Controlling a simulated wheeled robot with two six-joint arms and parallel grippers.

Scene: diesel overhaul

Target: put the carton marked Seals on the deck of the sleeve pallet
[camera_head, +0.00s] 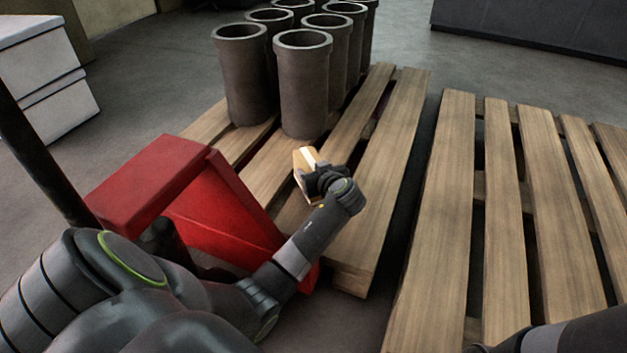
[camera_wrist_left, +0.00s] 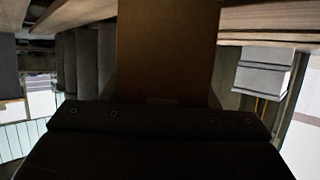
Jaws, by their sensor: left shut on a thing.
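The carton (camera_head: 304,160) is a small tan box with a pale strip on top. My left gripper (camera_head: 318,178) is shut on it and holds it over the near part of the sleeve pallet (camera_head: 391,150), just in front of the dark sleeves (camera_head: 302,92). I cannot tell whether the carton touches the deck. In the left wrist view the carton (camera_wrist_left: 168,50) fills the top middle as a brown face. No marking on it can be read. My right gripper is out of view; only part of my right arm shows at the bottom right.
A red pallet jack (camera_head: 190,195) stands at the sleeve pallet's near left side, close to my left arm. A second, empty wooden pallet (camera_head: 456,200) lies to the right across a narrow gap. A white cabinet (camera_head: 45,75) stands at the far left. The sleeve pallet's right-hand slats are bare.

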